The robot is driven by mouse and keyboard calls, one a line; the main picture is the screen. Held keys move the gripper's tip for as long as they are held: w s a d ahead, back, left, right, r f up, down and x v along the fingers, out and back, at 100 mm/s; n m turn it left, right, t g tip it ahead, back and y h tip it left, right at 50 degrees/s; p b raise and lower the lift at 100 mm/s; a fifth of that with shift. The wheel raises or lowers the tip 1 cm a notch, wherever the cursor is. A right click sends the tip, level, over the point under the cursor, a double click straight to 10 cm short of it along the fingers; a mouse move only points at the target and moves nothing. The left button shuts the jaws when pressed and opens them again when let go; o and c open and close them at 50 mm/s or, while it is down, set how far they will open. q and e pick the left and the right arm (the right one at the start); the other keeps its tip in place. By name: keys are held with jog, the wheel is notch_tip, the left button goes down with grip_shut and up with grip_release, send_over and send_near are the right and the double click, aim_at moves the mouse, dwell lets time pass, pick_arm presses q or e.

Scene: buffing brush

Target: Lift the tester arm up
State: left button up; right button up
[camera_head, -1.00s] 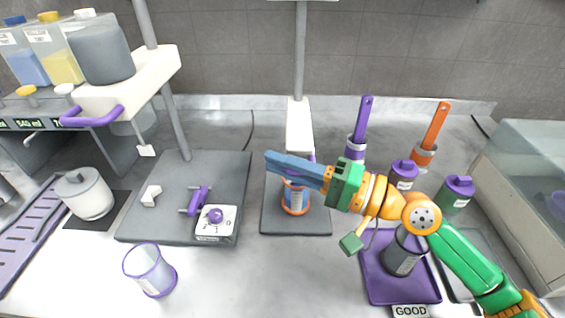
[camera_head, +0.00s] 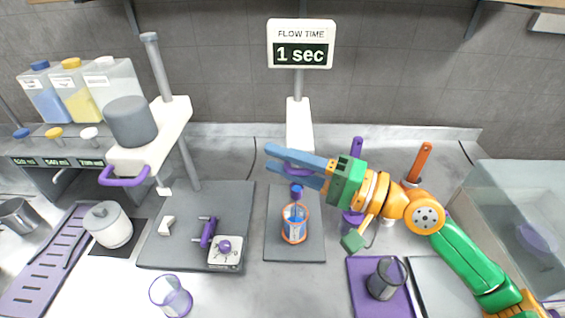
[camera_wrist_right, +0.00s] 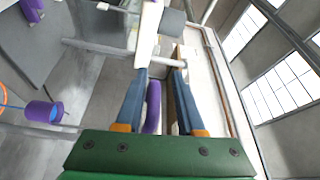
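The tester arm (camera_head: 299,125) is white, sits on the grey centre post and points toward me. Its purple handle (camera_wrist_right: 153,107) shows in the right wrist view, upright between the blue fingers of my right gripper (camera_wrist_right: 158,85) and nearer the left one. In the head view my right gripper (camera_head: 303,165) comes from the right with its fingers apart, one above the other, around the handle's level. The fingers hide most of the handle; I cannot tell whether they touch it. Below is a clear cup (camera_head: 294,227) with an orange rim and blue contents. My left gripper is not in view.
A sign (camera_head: 300,44) reads "FLOW TIME 1 sec". At left stands another white arm with a grey cylinder (camera_head: 131,121) and purple handle (camera_head: 125,176). A purple tray with a dark cup (camera_head: 386,278) lies at front right. Upright brushes (camera_head: 419,162) stand behind my right arm.

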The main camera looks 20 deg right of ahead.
aim_at(310, 173)
jog(key=shift+o, duration=0.9)
jog(key=shift+r, duration=0.1)
jog(key=b+v, duration=0.3)
jog(key=v, duration=0.1)
jog(key=b+v, duration=0.2)
jog(key=shift+f+b, duration=0.3)
jog(key=shift+b, duration=0.05)
jog(key=shift+s+d+r, duration=0.2)
jog(key=shift+s+d, duration=0.2)
